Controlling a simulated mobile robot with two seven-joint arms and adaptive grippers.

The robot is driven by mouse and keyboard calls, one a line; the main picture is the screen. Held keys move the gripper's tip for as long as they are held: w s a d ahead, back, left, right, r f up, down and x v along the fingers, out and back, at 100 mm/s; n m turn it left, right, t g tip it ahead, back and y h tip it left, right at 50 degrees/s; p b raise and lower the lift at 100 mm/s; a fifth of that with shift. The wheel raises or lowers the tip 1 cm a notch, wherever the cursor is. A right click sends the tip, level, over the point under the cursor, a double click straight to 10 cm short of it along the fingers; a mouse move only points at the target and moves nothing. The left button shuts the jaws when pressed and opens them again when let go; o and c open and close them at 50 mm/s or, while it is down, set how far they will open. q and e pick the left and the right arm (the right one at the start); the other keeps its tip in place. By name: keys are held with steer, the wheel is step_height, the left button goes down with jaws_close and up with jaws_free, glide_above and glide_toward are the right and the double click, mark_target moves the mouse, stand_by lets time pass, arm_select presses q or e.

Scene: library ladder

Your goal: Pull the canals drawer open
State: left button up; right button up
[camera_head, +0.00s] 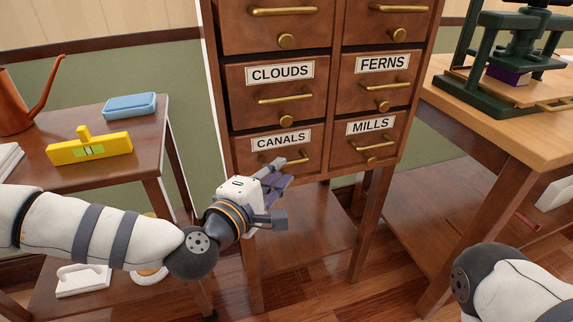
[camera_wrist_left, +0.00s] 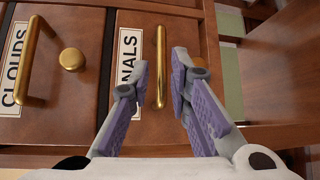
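The canals drawer (camera_head: 243,157) is at the lower left of the wooden cabinet and looks shut. Its label (camera_head: 281,139) reads CANALS. In the left wrist view, the brass bar handle (camera_wrist_left: 161,66) lies between the two purple-padded fingers of the left gripper (camera_wrist_left: 159,82), with gaps on both sides. The fingers are open. I cannot tell how far they reach past the bar. The drawer's round knob is partly hidden behind the right finger. My right gripper is out of view.
The clouds drawer (camera_head: 245,92) is directly above, ferns (camera_head: 365,91) and mills (camera_head: 357,156) to the right; all look shut. A side table (camera_head: 142,148) stands left, a workbench (camera_head: 520,132) with a green press (camera_head: 482,97) right. Floor shows below the cabinet.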

mark_target(288, 165)
arm_select(q)
steer(key=x, duration=0.5)
steer(key=shift+d, duration=0.1)
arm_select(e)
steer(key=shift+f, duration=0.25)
arm_select(q)
steer(key=shift+c, duration=0.5)
jaws_close()
steer(key=shift+s, duration=0.1)
